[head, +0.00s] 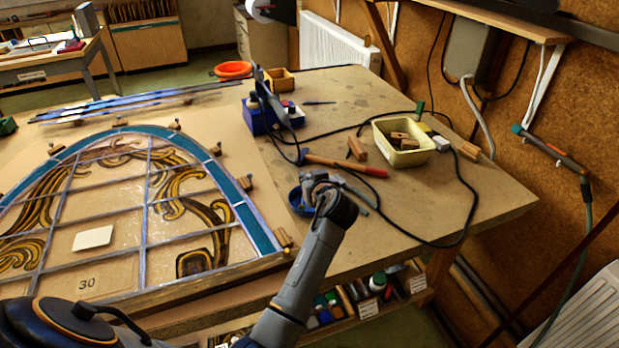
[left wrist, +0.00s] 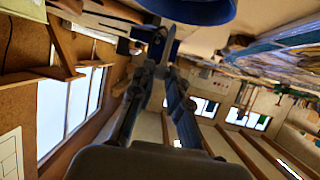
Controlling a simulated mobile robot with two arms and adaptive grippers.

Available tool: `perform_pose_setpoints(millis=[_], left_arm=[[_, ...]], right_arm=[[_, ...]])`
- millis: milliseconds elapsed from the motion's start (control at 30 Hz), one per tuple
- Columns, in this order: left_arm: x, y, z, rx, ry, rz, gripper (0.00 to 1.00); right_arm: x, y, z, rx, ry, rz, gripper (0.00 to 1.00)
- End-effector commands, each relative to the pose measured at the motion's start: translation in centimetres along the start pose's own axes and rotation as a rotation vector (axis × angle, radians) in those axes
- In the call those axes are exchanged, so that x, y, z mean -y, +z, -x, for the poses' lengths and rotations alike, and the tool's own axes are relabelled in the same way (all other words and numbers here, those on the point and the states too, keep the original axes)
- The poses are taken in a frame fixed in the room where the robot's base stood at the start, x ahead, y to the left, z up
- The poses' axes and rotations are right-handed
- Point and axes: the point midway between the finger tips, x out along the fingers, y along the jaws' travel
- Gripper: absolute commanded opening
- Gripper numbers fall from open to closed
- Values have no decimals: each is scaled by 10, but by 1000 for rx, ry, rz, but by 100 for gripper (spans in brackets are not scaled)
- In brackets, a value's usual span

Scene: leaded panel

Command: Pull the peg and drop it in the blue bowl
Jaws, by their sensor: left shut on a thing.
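My left gripper (head: 318,182) reaches in from the bottom of the head view, over the bench, right of the leaded panel. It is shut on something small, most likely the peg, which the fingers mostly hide. In the left wrist view the fingers (left wrist: 160,50) come together near the top. The blue bowl (head: 295,203) sits on the bench at the fingertips, partly behind the gripper. The bowl's side (left wrist: 195,9) also shows at the top of the left wrist view, close beyond the fingertips. My right gripper is not in view.
The arched leaded panel (head: 119,240) lies left, with several wooden pegs, one peg (head: 246,182) at its right edge. A red-handled hammer (head: 350,166), a cream tub (head: 425,153) with wood blocks, a loose block (head: 357,148) and a black cable (head: 466,205) lie beyond and right.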

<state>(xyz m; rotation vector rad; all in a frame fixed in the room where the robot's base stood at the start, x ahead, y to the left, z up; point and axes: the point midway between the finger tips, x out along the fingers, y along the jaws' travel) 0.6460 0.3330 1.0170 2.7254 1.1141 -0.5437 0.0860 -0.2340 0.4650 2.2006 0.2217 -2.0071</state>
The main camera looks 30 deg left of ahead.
Motion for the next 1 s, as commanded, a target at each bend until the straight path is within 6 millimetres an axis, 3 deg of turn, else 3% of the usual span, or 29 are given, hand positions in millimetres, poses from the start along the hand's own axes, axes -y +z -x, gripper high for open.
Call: perform_pose_setpoints(millis=[1000], left_arm=[[0,14,-6,0,0,0,0]], right_arm=[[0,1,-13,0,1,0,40]])
